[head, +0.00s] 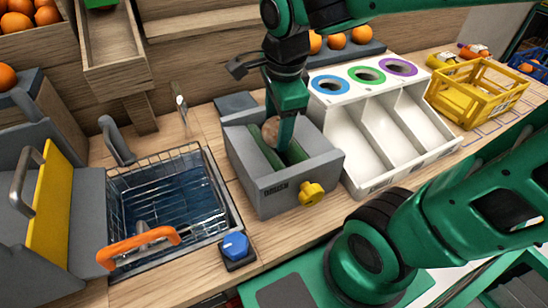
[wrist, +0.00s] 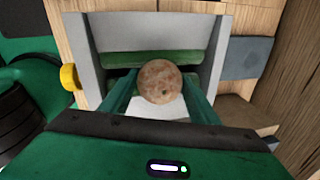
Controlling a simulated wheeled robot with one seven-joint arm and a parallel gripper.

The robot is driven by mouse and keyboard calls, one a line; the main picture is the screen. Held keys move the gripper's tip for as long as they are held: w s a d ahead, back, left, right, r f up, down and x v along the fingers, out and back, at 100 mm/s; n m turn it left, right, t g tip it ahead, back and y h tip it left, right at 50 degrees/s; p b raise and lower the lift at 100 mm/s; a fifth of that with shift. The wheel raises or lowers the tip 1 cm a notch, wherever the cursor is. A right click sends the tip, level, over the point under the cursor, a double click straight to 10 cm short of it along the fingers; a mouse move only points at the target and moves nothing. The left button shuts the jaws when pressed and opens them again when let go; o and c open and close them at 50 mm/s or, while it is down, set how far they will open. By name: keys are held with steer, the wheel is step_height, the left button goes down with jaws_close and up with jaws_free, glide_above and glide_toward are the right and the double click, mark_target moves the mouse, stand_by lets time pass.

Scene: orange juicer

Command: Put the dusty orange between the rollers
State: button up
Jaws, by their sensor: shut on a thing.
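The dusty orange (wrist: 160,82) is pale brown with reddish blotches. My gripper (wrist: 161,90) is shut on it, one green finger on each side. In the head view the dusty orange (head: 270,131) shows beside a finger, partly hidden by my gripper. It is over the open top of a grey box (head: 270,190) marked "BRUSH". The box has green rollers (head: 262,153) inside, and one roller (wrist: 150,59) shows just beyond the orange in the wrist view. The nearer roller is mostly hidden by my gripper. I cannot tell whether the orange touches the rollers.
A yellow knob (head: 312,193) sticks out of the box front. A sink with a wire basket (head: 170,200) and orange handle is to the left, a blue button (head: 235,246) in front. A white three-compartment bin (head: 385,130) stands close on the right, with a yellow crate (head: 480,92) beyond.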

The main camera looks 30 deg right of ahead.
steer(key=o, duration=1.2)
steer(key=shift+o, duration=0.2)
step_height(320, 180, up, 10)
steer(key=s, duration=0.2)
steer(key=shift+r, duration=0.25)
steer(key=shift+a, duration=0.1)
